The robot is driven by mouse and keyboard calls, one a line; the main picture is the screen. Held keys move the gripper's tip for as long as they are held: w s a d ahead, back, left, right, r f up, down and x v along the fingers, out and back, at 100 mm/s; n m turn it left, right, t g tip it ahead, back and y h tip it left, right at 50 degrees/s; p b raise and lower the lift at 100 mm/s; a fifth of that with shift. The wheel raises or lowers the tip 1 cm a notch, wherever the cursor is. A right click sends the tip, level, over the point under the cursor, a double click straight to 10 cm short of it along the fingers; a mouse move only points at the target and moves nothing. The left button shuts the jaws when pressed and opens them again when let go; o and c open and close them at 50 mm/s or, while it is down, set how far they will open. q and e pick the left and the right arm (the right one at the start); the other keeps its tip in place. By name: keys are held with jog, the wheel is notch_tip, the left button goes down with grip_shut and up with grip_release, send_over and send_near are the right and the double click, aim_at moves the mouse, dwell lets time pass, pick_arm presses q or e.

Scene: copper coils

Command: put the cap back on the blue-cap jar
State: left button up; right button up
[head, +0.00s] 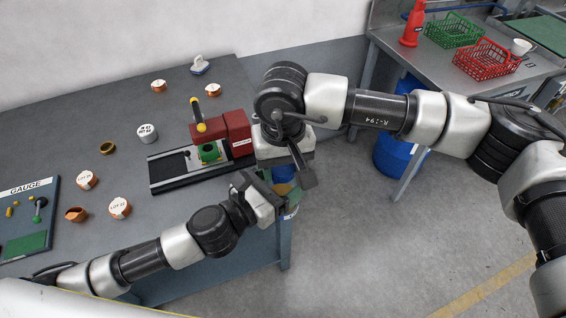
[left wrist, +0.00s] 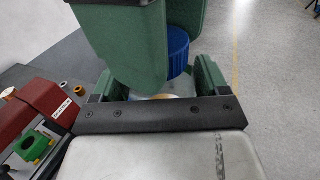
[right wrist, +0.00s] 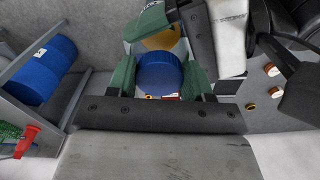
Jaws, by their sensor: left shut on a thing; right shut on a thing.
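The blue cap (right wrist: 160,73) is between the green fingers of my right gripper (right wrist: 160,78), which is shut on it. It also shows in the left wrist view (left wrist: 178,50) and, partly covered, in the head view (head: 283,172). My left gripper (left wrist: 158,88) is shut on the jar, whose yellowish body (right wrist: 162,41) shows beyond the cap in the right wrist view. Both grippers meet close together just off the table's right edge, the right one above. The fingers hide most of the jar. I cannot tell whether cap and jar touch.
A red vise block (head: 237,130) on a black base stands on the table (head: 110,170) beside the grippers. Several copper coils and a gauge board (head: 30,218) lie further left. A bench with green (head: 454,30) and red (head: 487,58) baskets is behind right. Open floor lies right.

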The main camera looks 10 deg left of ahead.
pick_arm(q)
jog(key=shift+d+r, duration=0.1)
jog(key=shift+r, duration=0.35)
pick_arm(e)
jog(key=shift+d+f, duration=0.1)
jog(key=shift+f, duration=0.3)
pick_arm(q)
jog(key=shift+w, duration=0.1)
pick_arm(e)
jog(key=shift+r, duration=0.2)
pick_arm(q)
jog(key=c, duration=0.4)
pick_arm(e)
jog(key=o, duration=0.4)
jog(key=shift+r, duration=0.15)
pick_arm(q)
jog(key=shift+c, duration=0.2)
pick_arm(e)
jog(key=o, duration=0.5)
jog(key=shift+s, duration=0.1)
jog(key=shift+s, duration=0.1)
jog(key=shift+a+r, duration=0.1)
jog(key=shift+a, duration=0.1)
pick_arm(q)
jog(key=shift+f, duration=0.25)
pick_arm(e)
jog(key=shift+d+r, duration=0.1)
jog(key=shift+r, duration=2.2)
